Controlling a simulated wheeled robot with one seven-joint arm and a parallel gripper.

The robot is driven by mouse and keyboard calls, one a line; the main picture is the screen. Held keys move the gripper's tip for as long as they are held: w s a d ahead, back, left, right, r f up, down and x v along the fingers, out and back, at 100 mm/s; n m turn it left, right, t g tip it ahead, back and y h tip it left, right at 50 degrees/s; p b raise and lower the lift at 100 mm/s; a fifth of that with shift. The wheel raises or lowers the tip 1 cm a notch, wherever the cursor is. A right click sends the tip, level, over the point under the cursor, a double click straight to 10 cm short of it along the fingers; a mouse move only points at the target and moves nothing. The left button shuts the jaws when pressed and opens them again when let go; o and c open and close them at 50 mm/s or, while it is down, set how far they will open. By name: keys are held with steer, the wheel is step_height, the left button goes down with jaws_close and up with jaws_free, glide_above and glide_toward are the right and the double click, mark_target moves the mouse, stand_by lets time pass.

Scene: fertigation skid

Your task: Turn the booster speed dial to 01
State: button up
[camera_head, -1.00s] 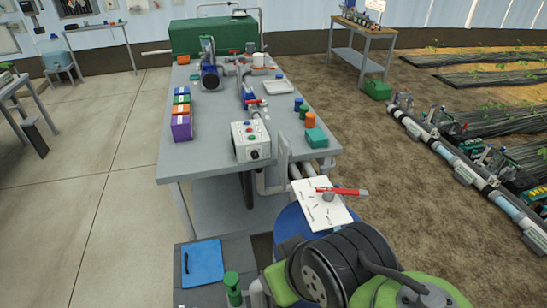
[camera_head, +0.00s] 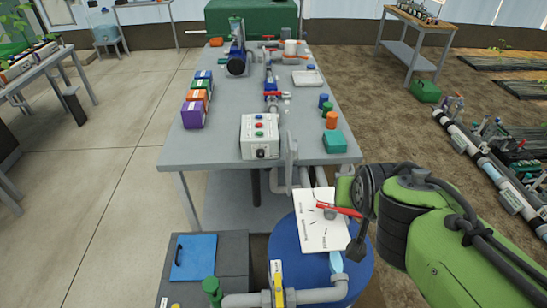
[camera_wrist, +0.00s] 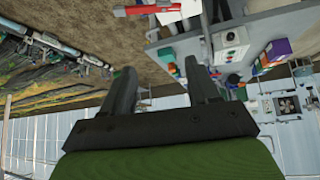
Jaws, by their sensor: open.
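A pale control box (camera_head: 258,128) stands at the near edge of the grey bench, with coloured buttons on top and a black knob (camera_head: 262,153) on its near face. This knob looks like the speed dial, but its markings are too small to read. The box also shows in the wrist view (camera_wrist: 230,38), tilted, beyond the fingers. My gripper (camera_wrist: 160,78) is open, with nothing between its two dark fingers, and is well apart from the box. In the head view my arm reaches in at the right, and the fingertips cannot be made out clearly.
A white plate with a red lever (camera_head: 346,211) sits on pipework above a blue drum (camera_head: 290,245), close to my arm. A thin upright panel (camera_head: 291,150) stands right of the box. Coloured boxes (camera_head: 194,116) and a teal block (camera_head: 334,142) lie on the bench (camera_head: 222,145).

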steer(key=w+d+f+t+h+b, duration=0.2)
steer(key=w+f, duration=0.3)
steer(key=w, duration=0.7)
steer(key=n+t+y+b, duration=0.55)
steer(key=n+t, duration=0.35)
steer(key=n, duration=0.2)
glide_toward(261, 155)
steer(key=shift+h, duration=0.25)
steer(key=w, duration=0.2)
steer(key=w+b, duration=0.1)
steer(key=w, duration=0.2)
steer(key=w+b, duration=0.1)
steer(key=w, duration=0.1)
steer(key=shift+w+a, duration=0.2)
steer(key=shift+a, duration=0.15)
steer(key=shift+w, duration=0.5)
steer(key=shift+a, duration=0.1)
steer(key=shift+r, duration=0.1)
